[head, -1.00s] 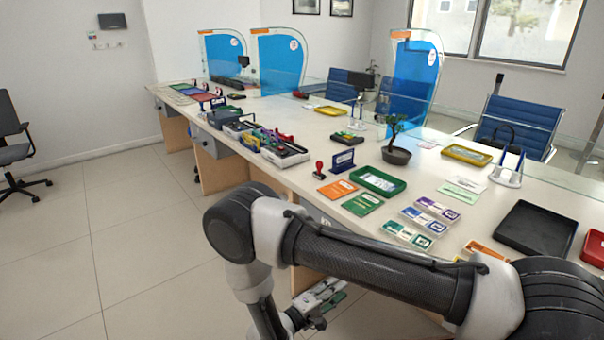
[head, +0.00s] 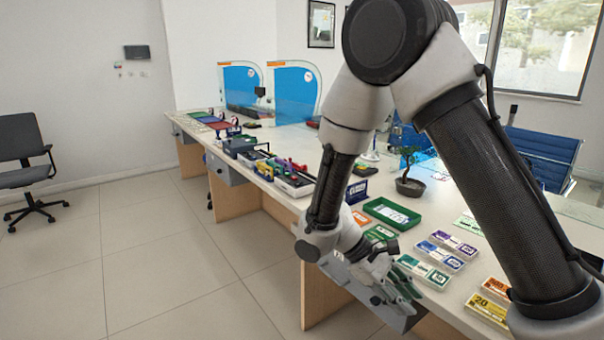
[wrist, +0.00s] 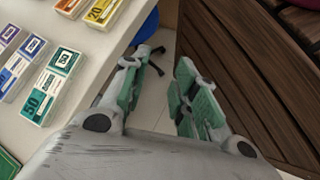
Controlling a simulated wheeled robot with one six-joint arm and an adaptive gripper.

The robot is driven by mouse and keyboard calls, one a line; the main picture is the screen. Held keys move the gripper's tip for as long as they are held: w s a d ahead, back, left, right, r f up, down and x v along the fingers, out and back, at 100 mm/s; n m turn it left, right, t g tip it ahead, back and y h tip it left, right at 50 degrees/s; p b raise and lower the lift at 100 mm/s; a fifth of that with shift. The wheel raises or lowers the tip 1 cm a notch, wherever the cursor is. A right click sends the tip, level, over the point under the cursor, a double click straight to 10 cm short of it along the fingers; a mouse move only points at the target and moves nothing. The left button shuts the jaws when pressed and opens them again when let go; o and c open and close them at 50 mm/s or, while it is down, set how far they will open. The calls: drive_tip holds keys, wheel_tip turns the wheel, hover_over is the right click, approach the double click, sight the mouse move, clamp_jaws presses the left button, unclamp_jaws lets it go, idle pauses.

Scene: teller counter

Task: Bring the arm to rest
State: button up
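My gripper (head: 393,285) is at the front edge of the counter (head: 262,208) in the head view, low and beside the banknote stacks, with my arm bent above it. In the wrist view my gripper (wrist: 160,88) has its two green-padded fingers apart, with floor visible between them and nothing held. The counter edge lies just left of the fingers there. Whether my gripper touches the counter cannot be told.
Banknote stacks, among them a green one (head: 424,272) and a purple one (head: 454,244), lie close to my gripper. A green tray (head: 392,212) and a potted bonsai (head: 410,175) stand behind. Slatted wood (wrist: 262,75) is right of the fingers. Floor (head: 150,250) at left is clear.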

drive_tip(key=s+d+r+m+t+y, duration=0.4)
drive_tip(key=d+r, duration=0.3)
drive_tip(key=r, duration=0.5)
drive_tip(key=s+d+r+m+t+y, duration=0.4)
drive_tip(key=d+r, duration=0.3)
drive_tip(key=r, duration=0.5)
drive_tip(key=shift+s+r+m+y, duration=0.35)
drive_tip(key=shift+s+m+y, duration=0.15)
drive_tip(key=shift+s, duration=0.05)
